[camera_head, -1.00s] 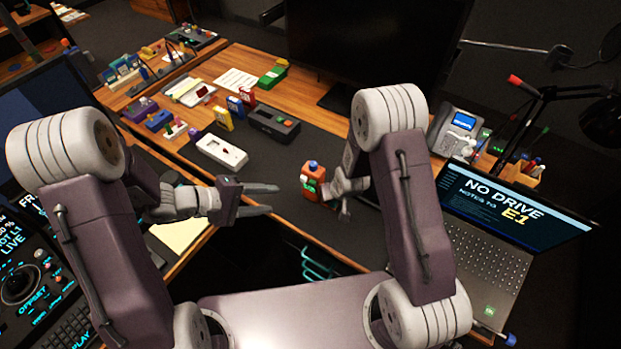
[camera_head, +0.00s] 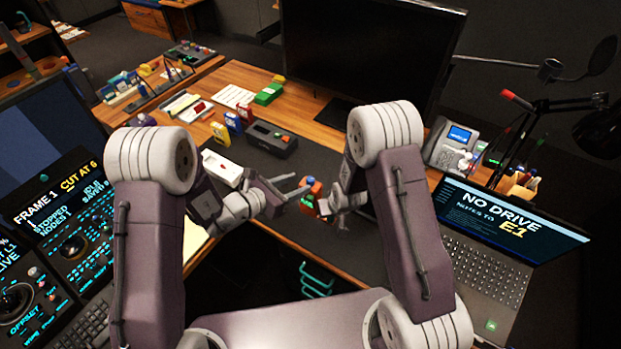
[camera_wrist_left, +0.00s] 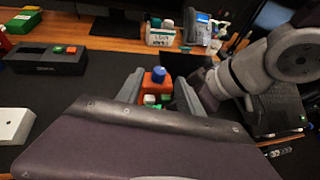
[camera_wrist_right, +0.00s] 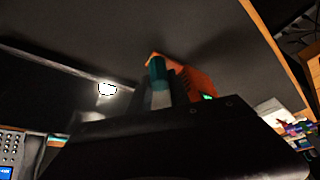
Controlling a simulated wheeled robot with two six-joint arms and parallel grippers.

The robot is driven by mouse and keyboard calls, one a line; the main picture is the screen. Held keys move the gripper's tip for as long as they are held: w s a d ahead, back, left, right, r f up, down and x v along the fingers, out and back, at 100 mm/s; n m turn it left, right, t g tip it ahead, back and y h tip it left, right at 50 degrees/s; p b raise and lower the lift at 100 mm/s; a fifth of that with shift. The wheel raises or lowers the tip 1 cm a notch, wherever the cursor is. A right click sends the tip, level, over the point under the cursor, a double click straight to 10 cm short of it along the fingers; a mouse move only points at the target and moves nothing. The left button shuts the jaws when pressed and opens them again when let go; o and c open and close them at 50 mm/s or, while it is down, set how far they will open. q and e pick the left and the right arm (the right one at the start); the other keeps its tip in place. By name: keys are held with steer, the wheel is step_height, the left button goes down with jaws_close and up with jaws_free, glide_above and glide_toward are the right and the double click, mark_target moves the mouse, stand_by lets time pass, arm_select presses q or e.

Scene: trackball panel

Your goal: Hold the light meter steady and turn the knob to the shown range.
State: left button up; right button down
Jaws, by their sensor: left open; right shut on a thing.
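The light meter is a small orange box (camera_head: 318,187) with a blue knob (camera_head: 308,181) on top and a green lit patch on its front. My right gripper (camera_head: 326,204) is shut on the meter from its right side. My left gripper (camera_head: 297,186) is open, its fingertips close to the knob from the left. In the left wrist view the meter (camera_wrist_left: 153,86) and its blue knob (camera_wrist_left: 158,73) show between the spread fingers. In the right wrist view the meter's orange side (camera_wrist_right: 198,84) is dark and partly hidden by the gripper. The range shown is too small to read.
A dark box with coloured buttons (camera_head: 270,138) and a white device (camera_head: 222,168) lie left of the meter on the dark mat. A laptop (camera_head: 500,235) and a phone (camera_head: 453,143) stand at the right, a monitor (camera_head: 372,58) behind. The mat just behind the meter is clear.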

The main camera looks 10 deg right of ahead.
mark_target(310, 179)
arm_select(q)
steer(key=x, duration=0.6)
steer(key=shift+w+d+f, duration=0.1)
steer(key=shift+d+f, duration=0.05)
steer(key=shift+d, duration=0.05)
steer(key=shift+c, duration=0.3)
jaws_close()
